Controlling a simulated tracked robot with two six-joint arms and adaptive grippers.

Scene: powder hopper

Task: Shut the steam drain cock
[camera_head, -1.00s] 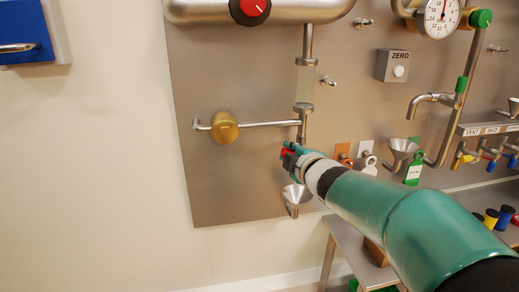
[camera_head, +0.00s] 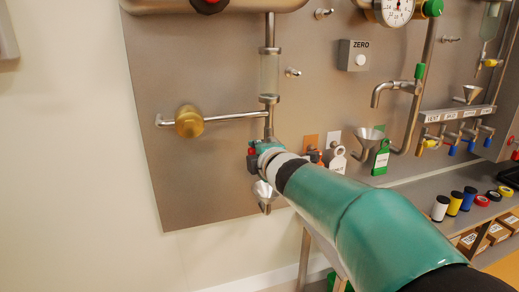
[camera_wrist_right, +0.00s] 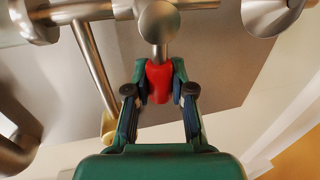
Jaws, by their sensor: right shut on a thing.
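The drain cock's red handle (camera_wrist_right: 159,82) sits between my right gripper's fingers in the right wrist view, at the end of a metal stem. My right gripper (camera_wrist_right: 160,92) is shut on it, one finger on each side. In the head view my right gripper (camera_head: 256,156) is at the foot of the vertical pipe with the sight glass (camera_head: 269,75). Only a bit of red (camera_head: 251,151) shows there, and my arm hides most of the cock. A steel funnel (camera_head: 264,195) is just below. My left gripper is not in view.
A brass round fitting (camera_head: 189,121) on a side pipe is left of my gripper. Hanging tags, including a green one (camera_head: 381,160), and another funnel (camera_head: 368,138) are close on the right. A shelf with coloured spools (camera_head: 455,203) is at lower right. The lower left is clear.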

